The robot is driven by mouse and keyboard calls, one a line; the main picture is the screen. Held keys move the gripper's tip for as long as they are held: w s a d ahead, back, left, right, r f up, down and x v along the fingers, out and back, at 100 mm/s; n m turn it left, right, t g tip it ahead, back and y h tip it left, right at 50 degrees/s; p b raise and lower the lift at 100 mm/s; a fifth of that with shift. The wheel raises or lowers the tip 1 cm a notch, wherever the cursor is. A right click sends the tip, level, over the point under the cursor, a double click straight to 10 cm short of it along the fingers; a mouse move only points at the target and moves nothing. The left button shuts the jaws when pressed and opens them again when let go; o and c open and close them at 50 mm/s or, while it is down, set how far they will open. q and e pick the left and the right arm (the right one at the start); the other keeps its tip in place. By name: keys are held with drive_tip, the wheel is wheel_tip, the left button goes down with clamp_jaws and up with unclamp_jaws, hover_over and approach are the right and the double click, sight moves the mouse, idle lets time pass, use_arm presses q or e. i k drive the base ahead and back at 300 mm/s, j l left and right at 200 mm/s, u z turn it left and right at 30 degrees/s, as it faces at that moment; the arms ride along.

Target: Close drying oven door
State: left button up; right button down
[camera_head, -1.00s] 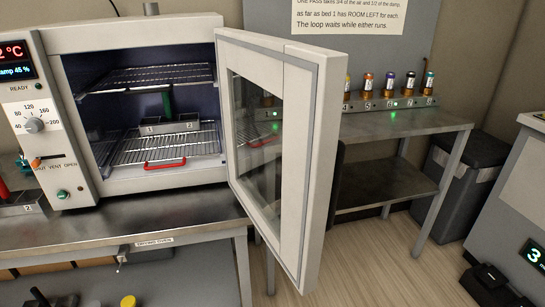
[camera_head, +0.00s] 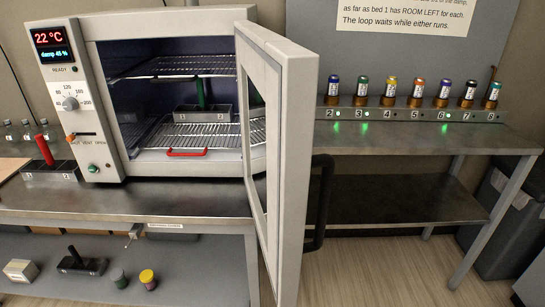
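The drying oven (camera_head: 100,150) stands on a metal bench at the left, its display reading 22 °C. Its door (camera_head: 292,150) is open, hinged at the oven's right side and swung out toward me, seen nearly edge-on. A dark handle (camera_head: 320,200) is on the door's outer face, to the right. Inside are wire racks (camera_head: 175,66), a grey two-slot holder (camera_head: 206,113) with a green-handled item, and a red handle (camera_head: 187,152) at the lower rack's front. Neither of my grippers shows in this view.
A metal side table (camera_head: 420,133) with a row of several coloured-cap vials stands right of the door. A dark bin (camera_head: 500,230) is at the far right. A holder with a red handle (camera_head: 45,150) sits left of the oven. Floor (camera_head: 400,270) is clear at lower right.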

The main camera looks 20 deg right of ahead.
sight(278, 77)
drive_tip(key=i+l+u, duration=0.2)
drive_tip(key=l, duration=0.15)
drive_tip(key=l+u, duration=0.15)
drive_tip(key=l, duration=0.25)
drive_tip(key=i+l+u, duration=0.1)
drive_tip(key=i+l, duration=0.25)
drive_tip(key=l, duration=0.25)
drive_tip(key=u, duration=0.05)
